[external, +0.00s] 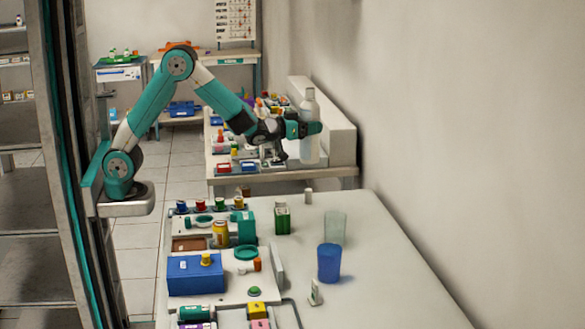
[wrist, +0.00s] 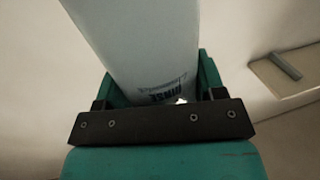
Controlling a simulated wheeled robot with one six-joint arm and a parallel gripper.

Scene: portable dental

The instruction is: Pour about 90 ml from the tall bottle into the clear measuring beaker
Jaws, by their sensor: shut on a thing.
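The tall bottle (external: 309,147) is pale and translucent, and it stands upright in the air above the far part of the near table. My gripper (external: 313,128) is shut around its upper middle. The clear measuring beaker (external: 335,226) stands on the near table, below and a little right of the bottle. A blue cup (external: 329,263) stands just in front of the beaker and hides part of its base.
The near table (external: 385,285) is clear on its right side. A small grey cylinder (external: 308,196) stands behind the beaker. A wall runs along the right.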

